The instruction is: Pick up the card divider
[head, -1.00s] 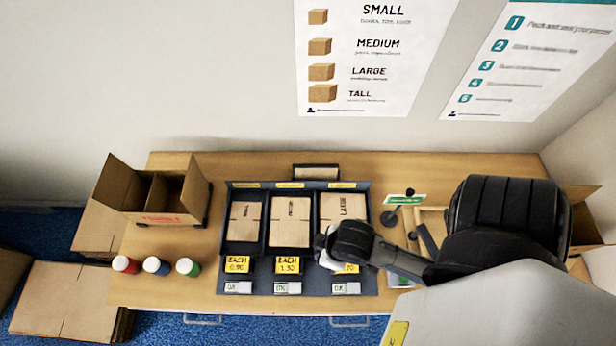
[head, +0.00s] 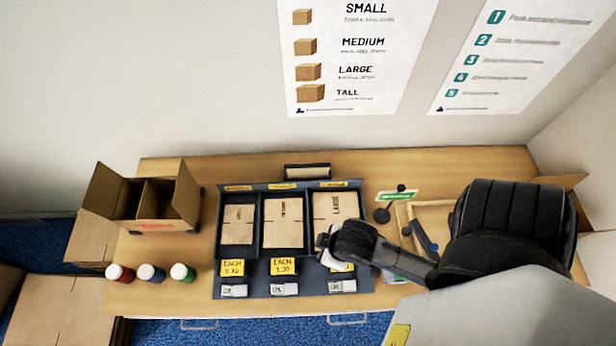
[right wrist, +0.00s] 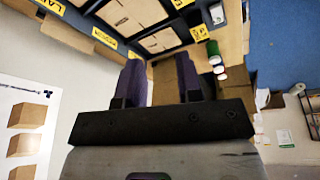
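An open brown carton (head: 152,226) stands at the back left of the table in the head view. A brown card panel (head: 156,197) stands upright inside it and splits the interior; I take this to be the card divider. My right gripper (head: 324,246) is over the front right of the dark sorting tray, well to the right of the carton. In the right wrist view my right gripper (right wrist: 160,76) has its two dark purple fingers apart with nothing between them. My left gripper is not in view.
The dark tray (head: 220,272) holds flat cartons in three compartments, with yellow price tags in front. Red, blue and green white-capped jars (head: 151,272) stand at the front left. A green-and-white sign (head: 397,195) and a wooden frame (head: 405,215) are at the right.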

